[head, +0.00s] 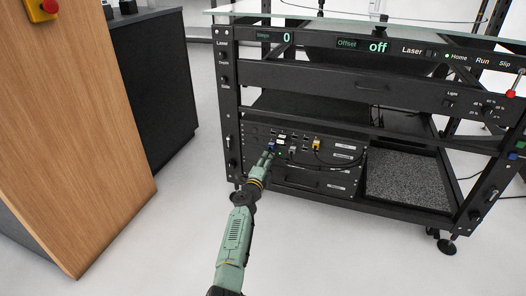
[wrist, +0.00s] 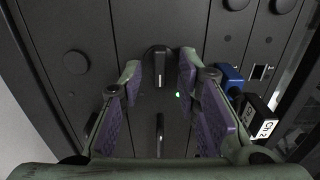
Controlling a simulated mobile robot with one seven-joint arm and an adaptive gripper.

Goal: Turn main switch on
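A black rotary switch (wrist: 160,62) with a narrow raised grip sits on the dark front panel in the wrist view. Its grip looks upright there. A small green light (wrist: 178,95) glows just below and right of it. I cannot read a label, so I cannot confirm that it is the main switch. My gripper (wrist: 160,70) is open, with its fingertips apart on the left and right of the switch. I cannot tell whether they touch it. In the head view my gripper (head: 267,158) is at the lower-left panel (head: 312,184) of the rack, and hides the switch.
A blue connector (wrist: 228,76) and a black connector marked CH 2 (wrist: 260,120) stick out close to the right finger. The black rack (head: 310,76) has displays reading 0 and off. A wooden cabinet (head: 75,110) stands left; open floor lies between.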

